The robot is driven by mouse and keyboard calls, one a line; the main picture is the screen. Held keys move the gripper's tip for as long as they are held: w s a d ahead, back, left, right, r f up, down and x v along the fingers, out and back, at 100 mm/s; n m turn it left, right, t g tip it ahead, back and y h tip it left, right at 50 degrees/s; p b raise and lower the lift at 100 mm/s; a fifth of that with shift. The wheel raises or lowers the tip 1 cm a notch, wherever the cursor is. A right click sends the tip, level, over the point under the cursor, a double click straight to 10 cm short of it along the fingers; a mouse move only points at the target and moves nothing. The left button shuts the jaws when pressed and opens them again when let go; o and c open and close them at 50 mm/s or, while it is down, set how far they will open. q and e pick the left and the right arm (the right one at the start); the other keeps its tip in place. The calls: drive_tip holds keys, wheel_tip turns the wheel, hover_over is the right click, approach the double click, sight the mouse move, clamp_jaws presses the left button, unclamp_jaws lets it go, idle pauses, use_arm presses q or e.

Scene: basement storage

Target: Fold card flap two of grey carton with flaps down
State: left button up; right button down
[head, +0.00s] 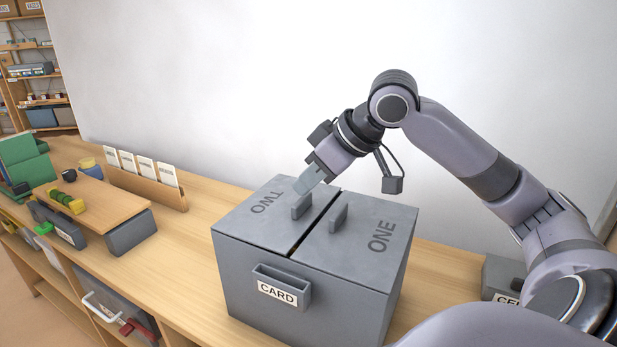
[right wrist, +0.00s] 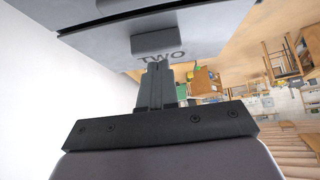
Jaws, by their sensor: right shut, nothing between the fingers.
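The grey carton (head: 255,262) stands on the wooden bench with a CARD label (head: 277,291) on its front holder. Flap two (head: 262,208), lettered TWO, lies flat over the left half of the top. Flap one (head: 372,245), lettered ONE, lies flat over the right half. Each flap has a small grey upright tab. My right gripper (head: 306,184) is shut and empty, at the back of flap two near its tab (head: 301,206). In the right wrist view the closed fingers (right wrist: 157,85) point at the TWO lettering; I cannot tell whether they touch it. My left gripper is not in view.
A card rack (head: 148,186) with several white cards stands left of the carton. Further left are a small wooden-topped stand (head: 95,208) and a green box (head: 24,160). Another grey box (head: 500,275) is at the right. A white wall rises behind the bench.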

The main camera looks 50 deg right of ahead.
drive_tip(key=shift+f, duration=0.1)
drive_tip(key=shift+s+d+f+b, duration=0.1)
drive_tip(key=shift+s+f+b, duration=0.1)
drive_tip(key=shift+f+b, duration=0.3)
drive_tip(key=shift+s+f+b, duration=0.15)
drive_tip(key=shift+f+b, duration=0.25)
drive_tip(key=shift+b, duration=0.05)
drive_tip(key=shift+s, duration=0.1)
drive_tip(key=shift+r, duration=0.1)
